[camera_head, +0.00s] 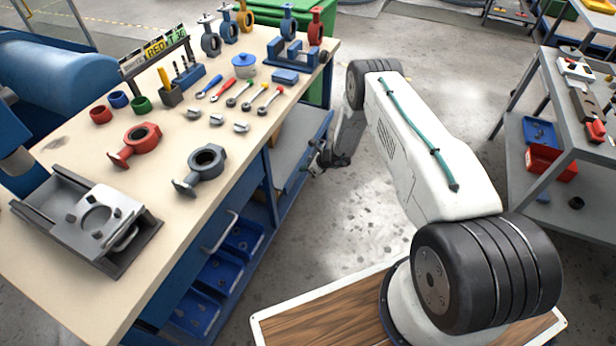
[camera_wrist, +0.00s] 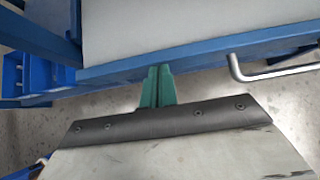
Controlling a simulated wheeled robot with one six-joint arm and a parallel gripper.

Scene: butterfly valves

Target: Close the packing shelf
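The packing shelf appears to be the grey board with a blue edge (camera_head: 298,142) on the side of the workbench, below its top; it sticks out past the bench top. In the wrist view a pale panel with a blue rim (camera_wrist: 200,66) fills the upper part.
A silver handle (camera_wrist: 275,72) is right of the fingers. The workbench top (camera_head: 90,200) holds valves, tools and a grey fixture (camera_head: 88,220). Blue bins (camera_head: 220,272) sit under the bench. A grey cart (camera_head: 560,130) stands at right. Floor between is clear.

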